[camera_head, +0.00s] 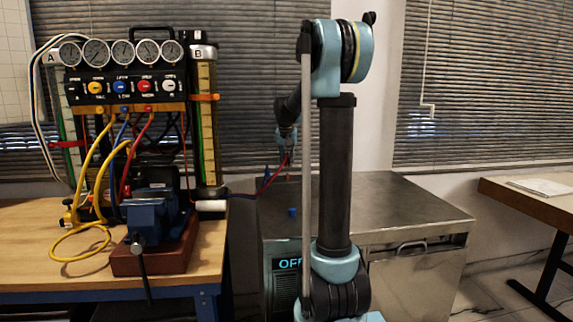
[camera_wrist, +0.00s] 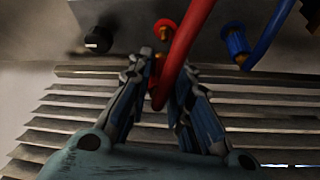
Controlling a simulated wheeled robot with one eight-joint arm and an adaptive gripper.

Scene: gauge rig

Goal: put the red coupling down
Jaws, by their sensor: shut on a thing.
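In the wrist view my gripper (camera_wrist: 168,72) has its two fingers closed around the end of a thick red hose, the red coupling (camera_wrist: 159,92). The fingers hide most of the coupling. The red hose (camera_wrist: 190,35) runs from it up and out of the picture. In the head view my gripper (camera_head: 287,142) is above the back left of the steel cabinet, partly hidden by my arm. The red hose (camera_head: 273,178) hangs from it down to the left.
The wrist view shows a slatted surface, a black knob (camera_wrist: 98,39), a red ring fitting (camera_wrist: 165,29) and a blue coupling (camera_wrist: 237,44). The steel cabinet (camera_head: 400,212) has a clear top at right. A bench vise (camera_head: 152,220) and gauge panel (camera_head: 122,85) stand at left.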

